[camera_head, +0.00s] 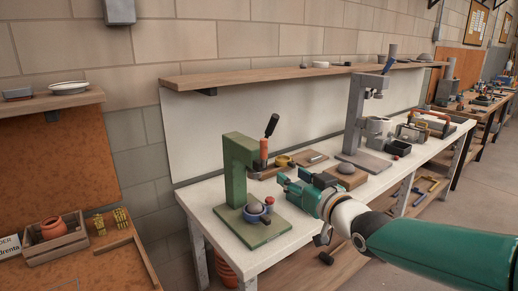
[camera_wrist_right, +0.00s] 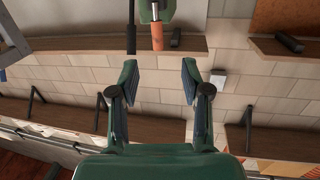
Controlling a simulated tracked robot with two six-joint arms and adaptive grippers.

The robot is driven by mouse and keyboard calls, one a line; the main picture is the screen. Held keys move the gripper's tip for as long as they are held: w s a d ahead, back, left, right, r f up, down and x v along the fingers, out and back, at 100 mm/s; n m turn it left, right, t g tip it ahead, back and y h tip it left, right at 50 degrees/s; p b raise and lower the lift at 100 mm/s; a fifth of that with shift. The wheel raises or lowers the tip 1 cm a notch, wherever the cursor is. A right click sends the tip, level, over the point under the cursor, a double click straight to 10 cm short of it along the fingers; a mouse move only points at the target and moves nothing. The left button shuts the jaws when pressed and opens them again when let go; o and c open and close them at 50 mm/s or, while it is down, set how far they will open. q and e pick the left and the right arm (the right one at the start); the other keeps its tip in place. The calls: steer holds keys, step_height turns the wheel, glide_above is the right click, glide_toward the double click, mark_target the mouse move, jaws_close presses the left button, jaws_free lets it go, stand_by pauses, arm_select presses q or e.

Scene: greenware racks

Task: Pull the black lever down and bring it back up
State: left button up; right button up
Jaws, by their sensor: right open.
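A green press (camera_head: 238,165) stands on its green base plate at the near left of the white table. The black lever (camera_head: 271,125) rises at a slant from its head, tilted up to the right. An orange cylinder (camera_head: 264,148) sits just below the lever. In the right wrist view, the black lever (camera_wrist_right: 131,25) and the orange cylinder (camera_wrist_right: 157,37) show beyond the fingers. My right gripper (camera_head: 291,179) is open and empty, to the right of and below the lever, apart from it. Its spread fingers (camera_wrist_right: 159,75) also show in the wrist view. My left gripper is out of view.
A blue-grey knobbed part (camera_head: 254,211) is on the press base. A grey column stand (camera_head: 355,115) is farther right on the table (camera_head: 290,240). A yellow ring (camera_head: 284,161) and small boards lie behind my gripper. A wooden shelf (camera_head: 290,74) runs along the wall above.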

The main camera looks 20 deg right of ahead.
mark_target(266, 144)
steer(key=shift+t, duration=0.3)
steer(key=w+r+p, duration=0.1)
steer(key=w+p, duration=0.1)
steer(key=w, duration=0.3)
steer(key=w+a+r+p, duration=0.1)
steer(key=w, duration=0.4)
steer(key=w+r+p, duration=0.1)
steer(key=w+p, duration=0.1)
steer(key=w, duration=0.2)
steer(key=shift+w+a+p, duration=0.3)
steer(key=shift+w+a, duration=0.1)
steer(key=shift+w+a+f, duration=0.1)
steer(key=shift+w+f, duration=0.05)
steer(key=shift+w, duration=0.55)
jaws_close()
